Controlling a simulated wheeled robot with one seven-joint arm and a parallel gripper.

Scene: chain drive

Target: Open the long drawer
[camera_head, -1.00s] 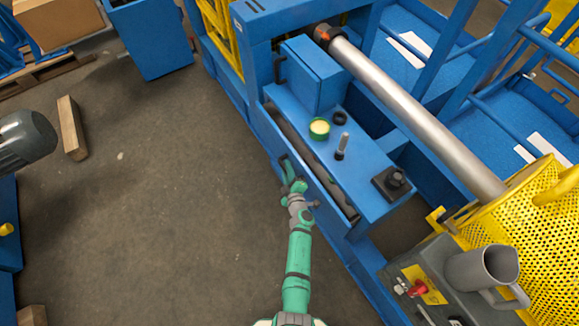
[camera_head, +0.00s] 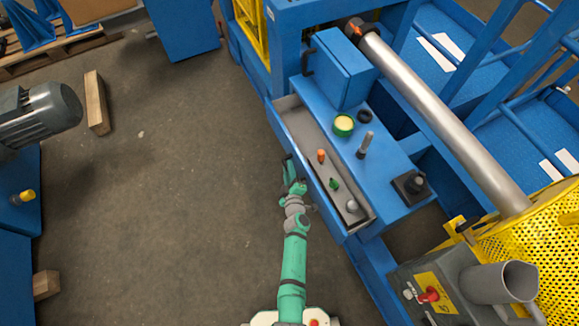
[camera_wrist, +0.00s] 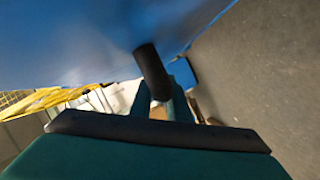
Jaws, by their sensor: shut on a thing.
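The long drawer (camera_head: 296,122) stands partly pulled out from under the blue bench top in the head view. Its grey inside shows, with a small orange thing (camera_head: 321,156), a green thing (camera_head: 334,184) and a grey knob-like thing (camera_head: 352,206) in it. My gripper (camera_head: 289,170) is at the outer side of the drawer front, shut on the drawer's handle. In the wrist view the dark bar of the handle (camera_wrist: 152,72) lies at the gripper fingers (camera_wrist: 160,108). Most of the handle is hidden by the gripper in the head view.
On the bench top are a blue box (camera_head: 338,68), a green-rimmed yellow-topped round thing (camera_head: 343,124), an upright bolt (camera_head: 366,144) and a black block (camera_head: 412,187). The floor (camera_head: 180,200) left of the drawer is clear. A grey motor (camera_head: 45,112) stands at the left.

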